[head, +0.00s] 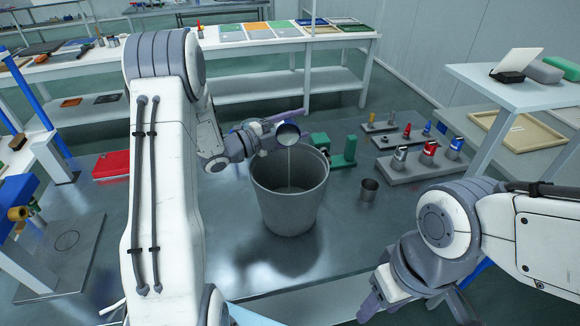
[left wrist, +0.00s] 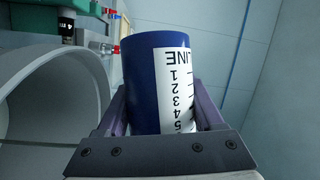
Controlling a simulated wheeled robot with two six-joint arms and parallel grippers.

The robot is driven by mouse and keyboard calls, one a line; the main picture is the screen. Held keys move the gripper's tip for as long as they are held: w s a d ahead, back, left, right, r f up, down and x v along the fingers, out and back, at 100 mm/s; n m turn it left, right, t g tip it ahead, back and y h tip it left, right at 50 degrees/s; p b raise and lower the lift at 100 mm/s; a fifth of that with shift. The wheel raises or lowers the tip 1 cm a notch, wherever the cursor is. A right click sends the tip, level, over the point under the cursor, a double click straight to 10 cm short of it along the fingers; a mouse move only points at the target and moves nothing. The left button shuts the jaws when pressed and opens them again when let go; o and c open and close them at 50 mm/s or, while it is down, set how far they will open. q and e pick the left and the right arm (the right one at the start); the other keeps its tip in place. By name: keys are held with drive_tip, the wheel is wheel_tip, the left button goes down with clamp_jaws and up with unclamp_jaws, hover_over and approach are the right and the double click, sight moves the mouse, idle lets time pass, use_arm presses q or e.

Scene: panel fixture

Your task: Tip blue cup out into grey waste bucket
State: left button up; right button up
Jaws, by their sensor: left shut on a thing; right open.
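The blue cup (head: 288,134) is held tilted over the grey waste bucket (head: 289,205), its dark mouth facing me in the head view. A thin pale stream falls from its lip into the bucket. My left gripper (head: 279,128) is shut on the cup. In the left wrist view the cup (left wrist: 157,75) sits between the purple fingers (left wrist: 158,115), with a white label whose numbers read upside down. The bucket's pale wall (left wrist: 60,100) curves at the left there. My right gripper (head: 415,305) is open and empty at the bottom right, well away from the bucket.
A green fixture (head: 345,150) stands just behind and right of the bucket. A small metal cup (head: 369,189) and a grey block with several cylinders (head: 418,167) are further right. A red box (head: 112,165) lies left. Shelved tables stand at the back and right.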

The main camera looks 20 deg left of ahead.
use_arm(q)
drive_tip(key=shift+s+d+r+b, duration=0.1)
drive_tip(key=shift+s+b, duration=0.15)
drive_tip(key=shift+b, duration=0.35)
drive_tip(key=shift+s+d+r+m+t+h+b, duration=0.2)
drive_tip(key=shift+m+b, duration=0.35)
drive_tip(key=shift+b, duration=0.5)
drive_tip(key=shift+a+r+m+t+h+b, duration=0.15)
drive_tip(key=shift+m+h+b, duration=0.3)
drive_tip(key=shift+b, duration=0.6)
